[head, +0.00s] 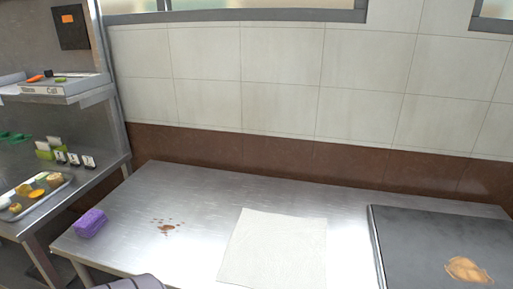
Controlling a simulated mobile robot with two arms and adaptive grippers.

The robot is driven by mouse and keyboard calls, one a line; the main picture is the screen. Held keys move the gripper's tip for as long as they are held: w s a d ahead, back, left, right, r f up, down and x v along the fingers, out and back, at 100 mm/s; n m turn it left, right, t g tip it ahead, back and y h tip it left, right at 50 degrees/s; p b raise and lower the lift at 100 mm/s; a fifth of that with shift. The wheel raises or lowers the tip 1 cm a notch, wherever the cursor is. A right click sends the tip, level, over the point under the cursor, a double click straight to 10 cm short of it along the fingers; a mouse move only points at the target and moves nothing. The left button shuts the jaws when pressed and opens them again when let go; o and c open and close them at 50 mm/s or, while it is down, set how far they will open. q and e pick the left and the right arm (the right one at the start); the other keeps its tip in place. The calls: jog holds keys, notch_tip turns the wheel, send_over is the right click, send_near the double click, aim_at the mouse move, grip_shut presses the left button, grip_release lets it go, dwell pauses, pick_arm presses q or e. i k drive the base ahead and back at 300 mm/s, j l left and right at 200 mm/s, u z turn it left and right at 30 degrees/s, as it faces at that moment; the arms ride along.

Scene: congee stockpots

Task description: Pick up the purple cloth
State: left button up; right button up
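The purple cloth (90,223) is a small folded bundle. Neither of my grippers can be made out in the head view. A grey rounded shape at the bottom edge, right of the cloth, is cut off by the frame, and I cannot tell what it is.
A brown spill (167,227) lies right of the cloth. A white sheet (275,248) lies mid-table. A dark board (410,235) with a tan patch (468,269) is at the right. A side counter at the left holds a food tray (36,194). A tiled wall stands behind.

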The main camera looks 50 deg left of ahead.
aim_at(91, 221)
jog(key=u, duration=2.9)
